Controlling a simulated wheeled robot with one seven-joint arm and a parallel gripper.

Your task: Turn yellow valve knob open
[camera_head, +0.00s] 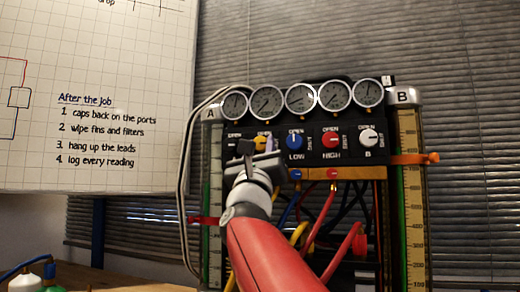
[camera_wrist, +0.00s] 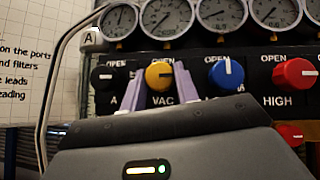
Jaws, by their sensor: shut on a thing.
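The yellow valve knob (camera_wrist: 159,77) sits above the VAC label on the black valve panel, between the black knob marked A and the blue LOW knob. Its white pointer line aims up and to the right, towards the OPEN print. My gripper (camera_wrist: 161,84) has one pale finger on each side of the knob and is shut on it. In the head view the yellow knob (camera_head: 261,142) is partly hidden behind my gripper (camera_head: 257,150), and the black A knob is covered.
The blue LOW knob (camera_head: 295,141), red HIGH knob (camera_head: 331,138) and white B knob (camera_head: 368,137) stand to the right. Several round gauges (camera_head: 302,98) line the top. Coloured hoses (camera_head: 318,225) hang below, and a grey cable (camera_head: 186,180) loops at the left.

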